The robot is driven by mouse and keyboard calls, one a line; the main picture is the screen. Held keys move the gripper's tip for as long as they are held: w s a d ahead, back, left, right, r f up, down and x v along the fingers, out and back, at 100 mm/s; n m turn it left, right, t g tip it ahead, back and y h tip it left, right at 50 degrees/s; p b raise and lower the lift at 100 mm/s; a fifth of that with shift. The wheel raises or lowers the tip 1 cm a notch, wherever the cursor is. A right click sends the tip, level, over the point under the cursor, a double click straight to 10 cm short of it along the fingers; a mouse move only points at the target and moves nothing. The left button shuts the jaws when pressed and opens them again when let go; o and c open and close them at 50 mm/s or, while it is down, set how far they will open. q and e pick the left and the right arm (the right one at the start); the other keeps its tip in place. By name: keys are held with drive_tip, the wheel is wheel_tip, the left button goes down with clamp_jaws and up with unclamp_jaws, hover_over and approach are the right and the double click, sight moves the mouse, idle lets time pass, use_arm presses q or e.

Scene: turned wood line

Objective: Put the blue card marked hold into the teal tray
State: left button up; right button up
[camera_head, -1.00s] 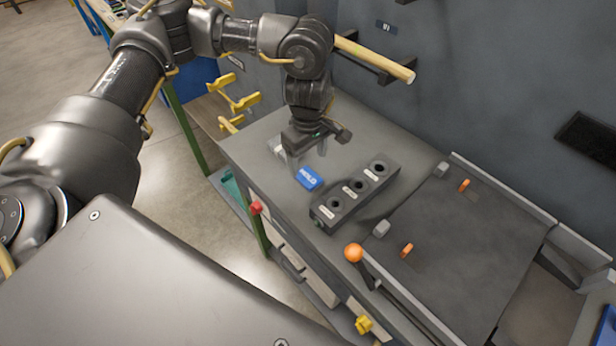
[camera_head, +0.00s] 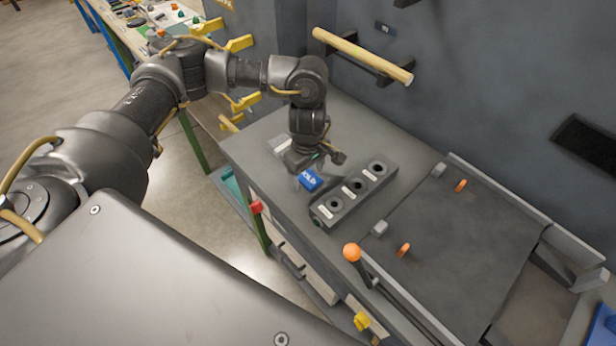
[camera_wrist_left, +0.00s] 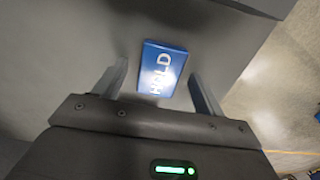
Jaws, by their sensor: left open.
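The blue card marked HOLD (camera_head: 311,181) lies flat on the grey bench top, left of the block with round holes. It also shows in the left wrist view (camera_wrist_left: 163,72), with its lettering readable. My left gripper (camera_head: 302,176) is just above the card in the head view and partly covers it. In the left wrist view its open fingers (camera_wrist_left: 158,72) stand on either side of the card, with gaps; whether they touch it cannot be told. A teal tray-like thing (camera_head: 231,186) sits low beside the bench's left edge, partly hidden. My right gripper is out of view.
A dark block with several holes (camera_head: 352,191) stands close right of the card. A lever with an orange knob (camera_head: 352,252) and a dark mat (camera_head: 450,250) lie further right. A wooden bar (camera_head: 362,55) sticks out from the wall. Yellow hooks (camera_head: 238,103) stand behind left.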

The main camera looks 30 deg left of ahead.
use_arm(q)
drive_tip(key=shift+c, duration=0.4)
drive_tip(key=c, duration=1.1)
drive_tip(key=shift+o, duration=0.2)
drive_tip(key=shift+r, duration=0.1)
drive_tip(key=shift+w+r+b, duration=0.1)
drive_tip(key=shift+r+b, duration=0.25)
drive_tip(key=shift+r, duration=0.2)
drive_tip(key=s+d+r+b, duration=0.4)
drive_tip(key=s+d+r, duration=0.4)
drive_tip(key=s+r, duration=0.3)
drive_tip(key=shift+s+r, duration=0.3)
drive_tip(key=shift+r, duration=0.05)
